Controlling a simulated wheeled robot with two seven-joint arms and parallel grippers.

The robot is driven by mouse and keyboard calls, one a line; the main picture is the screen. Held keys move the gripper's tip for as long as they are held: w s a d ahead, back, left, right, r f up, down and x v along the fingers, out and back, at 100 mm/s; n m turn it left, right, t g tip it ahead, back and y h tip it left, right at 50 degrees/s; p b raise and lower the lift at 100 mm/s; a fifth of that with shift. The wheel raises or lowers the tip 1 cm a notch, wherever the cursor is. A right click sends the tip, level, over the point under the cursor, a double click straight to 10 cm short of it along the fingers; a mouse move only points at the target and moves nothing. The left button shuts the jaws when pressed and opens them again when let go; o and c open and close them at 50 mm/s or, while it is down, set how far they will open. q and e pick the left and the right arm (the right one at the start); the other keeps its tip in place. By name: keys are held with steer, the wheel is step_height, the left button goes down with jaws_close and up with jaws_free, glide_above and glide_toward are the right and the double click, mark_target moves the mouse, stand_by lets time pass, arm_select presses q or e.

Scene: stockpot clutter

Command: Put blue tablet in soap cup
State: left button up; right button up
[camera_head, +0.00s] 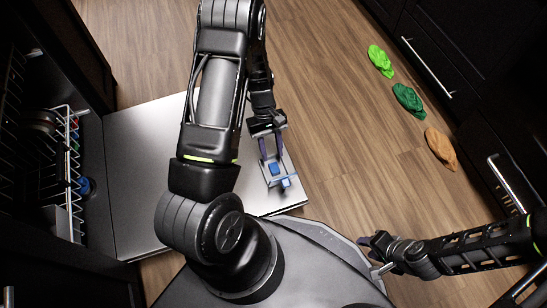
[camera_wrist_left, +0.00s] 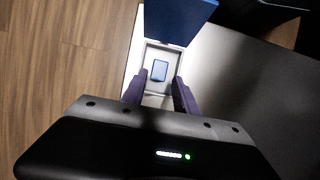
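The blue tablet (camera_wrist_left: 159,70) lies inside the pale rectangular soap cup (camera_wrist_left: 150,49), whose blue lid (camera_wrist_left: 180,18) stands open. In the head view the tablet (camera_head: 274,169) shows in the cup near the right edge of the open dishwasher door. My left gripper (camera_wrist_left: 159,79) is open, with its purple fingers apart on either side of the cup's near part; it appears to hold nothing. It also shows in the head view (camera_head: 271,157) over the cup. Whether the fingers touch the cup cannot be told. My right gripper (camera_head: 374,247) is at the lower right, away from the door, its opening unclear.
The open silver dishwasher door (camera_head: 147,180) lies flat, largely bare. The dish rack (camera_head: 70,170) with dishes is at the left. Green, dark green and orange cloths (camera_head: 409,99) lie on the wooden floor at the right, near dark cabinets (camera_head: 450,60).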

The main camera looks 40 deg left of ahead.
arm_select(q)
steer(key=p+v, duration=0.1)
steer(key=v, duration=0.5)
stand_by(0.5)
